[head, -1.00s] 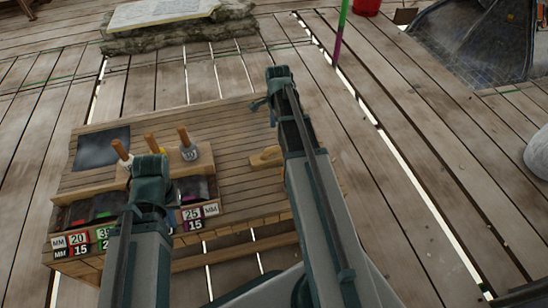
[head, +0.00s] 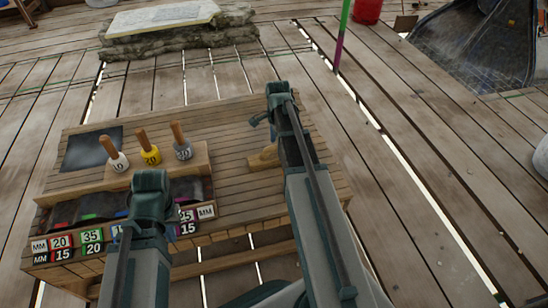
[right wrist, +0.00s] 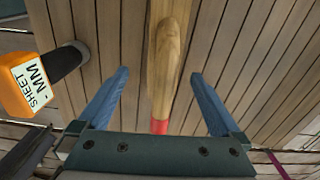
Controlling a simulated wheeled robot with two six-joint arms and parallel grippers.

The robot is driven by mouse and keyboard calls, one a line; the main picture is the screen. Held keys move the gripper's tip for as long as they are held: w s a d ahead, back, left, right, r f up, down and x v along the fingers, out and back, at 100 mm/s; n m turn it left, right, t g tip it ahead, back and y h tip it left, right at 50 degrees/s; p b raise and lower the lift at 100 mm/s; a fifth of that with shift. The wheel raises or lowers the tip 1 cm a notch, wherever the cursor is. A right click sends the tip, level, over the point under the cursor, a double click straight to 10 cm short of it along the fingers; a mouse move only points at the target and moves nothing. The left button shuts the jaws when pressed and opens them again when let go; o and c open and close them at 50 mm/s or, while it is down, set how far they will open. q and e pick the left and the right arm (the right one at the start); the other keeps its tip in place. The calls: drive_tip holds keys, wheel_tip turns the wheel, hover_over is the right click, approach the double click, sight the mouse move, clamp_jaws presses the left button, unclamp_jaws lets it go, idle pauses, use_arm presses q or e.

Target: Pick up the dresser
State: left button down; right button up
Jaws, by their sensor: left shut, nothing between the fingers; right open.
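A pale wooden tool, which I take to be the dresser (head: 262,158), lies on the slatted bench top, partly hidden by my right arm in the head view. In the right wrist view the dresser (right wrist: 166,55) is a long rounded wooden piece with a red band at its near end. My right gripper (right wrist: 160,75) is open, with one blue finger on each side of the dresser and gaps between. In the head view my right gripper (head: 270,122) is above the bench. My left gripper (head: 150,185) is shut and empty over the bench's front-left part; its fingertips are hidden.
The slatted bench (head: 235,170) has a rack with three wooden-handled tools (head: 149,152), a dark sheet (head: 90,150) and a front tray with number labels (head: 92,236). Plank floor lies right of the bench.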

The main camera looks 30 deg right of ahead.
drive_tip(key=f+b, duration=0.5)
drive_tip(key=shift+w+d+f, duration=0.1)
drive_tip(key=shift+w+d, duration=0.15)
drive_tip(key=shift+d, duration=0.05)
clamp_jaws()
drive_tip(key=shift+r+p, duration=0.25)
drive_tip(key=shift+p, duration=0.05)
drive_tip(key=shift+r+p, duration=0.55)
wheel_tip(320, 180, up, 3)
drive_tip(key=p, duration=0.3)
drive_tip(key=w+a, duration=0.2)
drive_tip(key=w, duration=0.2)
drive_tip(key=w+a, duration=0.3)
drive_tip(key=w, duration=0.2)
drive_tip(key=w+a, duration=0.3)
drive_tip(key=w, duration=0.1)
drive_tip(key=shift+w+a+r+p, duration=0.1)
drive_tip(key=shift+w+r+p, duration=0.2)
drive_tip(key=shift+w+p, duration=0.05)
drive_tip(key=shift+r+p, duration=0.65)
drive_tip(key=shift+r, duration=0.05)
